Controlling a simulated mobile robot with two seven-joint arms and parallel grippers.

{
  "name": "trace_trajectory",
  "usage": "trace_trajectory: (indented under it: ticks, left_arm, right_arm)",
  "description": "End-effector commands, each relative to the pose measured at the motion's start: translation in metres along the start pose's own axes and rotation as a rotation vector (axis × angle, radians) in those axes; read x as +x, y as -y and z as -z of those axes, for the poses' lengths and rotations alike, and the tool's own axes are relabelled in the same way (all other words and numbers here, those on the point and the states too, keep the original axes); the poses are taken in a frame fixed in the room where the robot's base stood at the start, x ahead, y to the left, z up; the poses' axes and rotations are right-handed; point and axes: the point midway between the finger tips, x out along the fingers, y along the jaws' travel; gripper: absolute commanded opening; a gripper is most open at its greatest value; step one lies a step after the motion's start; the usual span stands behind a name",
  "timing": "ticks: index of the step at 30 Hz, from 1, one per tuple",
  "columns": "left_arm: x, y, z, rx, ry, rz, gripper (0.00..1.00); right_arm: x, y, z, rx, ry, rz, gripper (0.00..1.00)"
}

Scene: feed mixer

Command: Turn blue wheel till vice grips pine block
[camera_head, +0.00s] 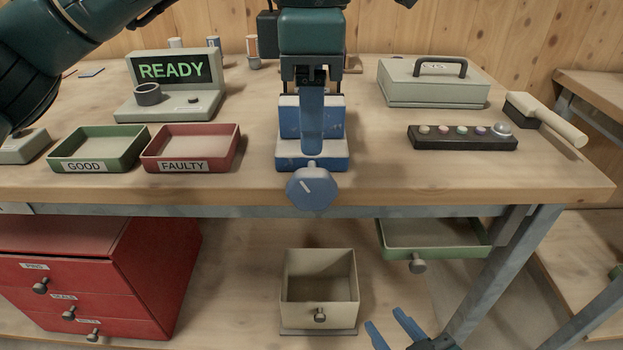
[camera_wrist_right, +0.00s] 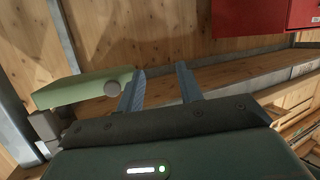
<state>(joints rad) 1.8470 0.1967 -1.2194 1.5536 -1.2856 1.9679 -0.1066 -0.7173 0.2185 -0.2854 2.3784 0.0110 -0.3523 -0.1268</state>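The blue vice (camera_head: 284,157) stands at the front edge of the bench. Its blue wheel (camera_head: 312,189) faces forward, with a pale line slanting across it. My left gripper (camera_head: 312,148) points down in front of the vice jaws, with its tips just above the wheel; its fingers overlap in this view, so the gap is hidden. No pine block can be made out; the gripper covers the middle of the jaws. My right gripper (camera_head: 387,319) is low, below bench height, open and empty. Its two separated fingers also show in the right wrist view (camera_wrist_right: 159,85).
Left of the vice are a red FAULTY tray (camera_head: 190,168), a green GOOD tray (camera_head: 84,167) and a READY display (camera_head: 170,71). To the right are a button strip (camera_head: 462,144), a grey case (camera_head: 433,90) and a brush (camera_head: 545,118). A green drawer (camera_head: 435,254) hangs below.

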Motion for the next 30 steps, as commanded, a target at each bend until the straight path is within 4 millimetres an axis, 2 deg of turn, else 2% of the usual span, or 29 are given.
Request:
trace_trajectory:
  ticks: [1, 6, 12, 24, 30]
  left_arm:
    - [0.015, 0.000, 0.000, 0.002, -0.001, 0.003, 0.40]
    - [0.048, 0.000, 0.000, 0.000, 0.000, 0.002, 0.40]
    - [0.072, 0.000, 0.000, 0.001, 0.001, 0.001, 0.40]
    - [0.079, 0.000, -0.001, 0.001, 0.001, 0.001, 0.40]
    - [0.079, 0.000, -0.001, 0.001, 0.001, 0.001, 0.24]
  right_arm:
    - [0.002, 0.000, -0.003, -0.007, -0.018, -0.002, 0.36]
    - [0.005, 0.001, -0.001, -0.027, -0.078, -0.009, 0.36]
    - [0.007, 0.001, 0.001, -0.040, -0.120, -0.012, 0.36]
    - [0.007, 0.001, 0.003, -0.045, -0.136, -0.013, 0.36]
    - [0.007, 0.002, 0.003, -0.044, -0.135, -0.012, 0.36]
